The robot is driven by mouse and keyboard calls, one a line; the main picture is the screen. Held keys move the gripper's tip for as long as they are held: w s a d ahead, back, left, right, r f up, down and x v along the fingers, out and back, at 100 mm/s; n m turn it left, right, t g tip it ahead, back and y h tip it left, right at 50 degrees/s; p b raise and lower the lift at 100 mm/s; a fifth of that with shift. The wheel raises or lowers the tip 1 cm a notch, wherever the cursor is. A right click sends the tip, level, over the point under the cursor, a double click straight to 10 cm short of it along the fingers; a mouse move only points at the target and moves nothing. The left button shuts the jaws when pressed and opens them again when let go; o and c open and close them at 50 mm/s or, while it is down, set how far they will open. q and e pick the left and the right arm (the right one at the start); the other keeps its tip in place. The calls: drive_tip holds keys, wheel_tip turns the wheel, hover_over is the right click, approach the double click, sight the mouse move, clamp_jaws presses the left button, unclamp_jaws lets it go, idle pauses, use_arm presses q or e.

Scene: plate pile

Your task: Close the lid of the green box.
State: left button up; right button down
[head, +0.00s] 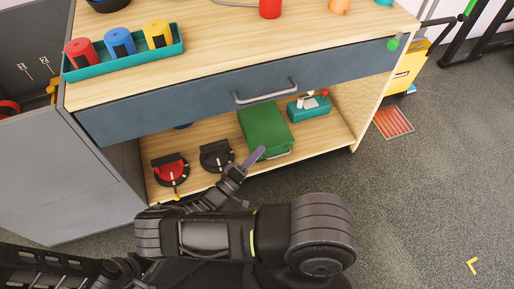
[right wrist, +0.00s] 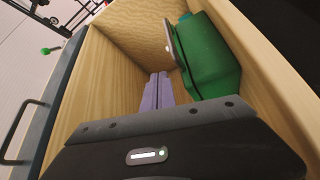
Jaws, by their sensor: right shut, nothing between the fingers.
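The green box (head: 265,128) sits on the lower shelf under the drawer in the head view, with a grey handle at its front. It also shows in the right wrist view (right wrist: 212,62), right of the fingers. I cannot tell how far its lid stands open. My right gripper (head: 254,157) has purple fingers that are shut and empty, just in front of the box's front left corner. The fingers also show in the right wrist view (right wrist: 157,92), apart from the box there. My left gripper is out of view.
A teal box (head: 310,108) stands right of the green box. A black round item (head: 216,156) and a red and black one (head: 171,169) lie left of it. The drawer (head: 250,95) with its handle hangs above the shelf. An open grey door (head: 60,180) stands at the left.

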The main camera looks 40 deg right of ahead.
idle(0.5)
wheel_tip(320, 180, up, 10)
drive_tip(key=p, duration=0.5)
drive_tip(key=shift+f, duration=0.15)
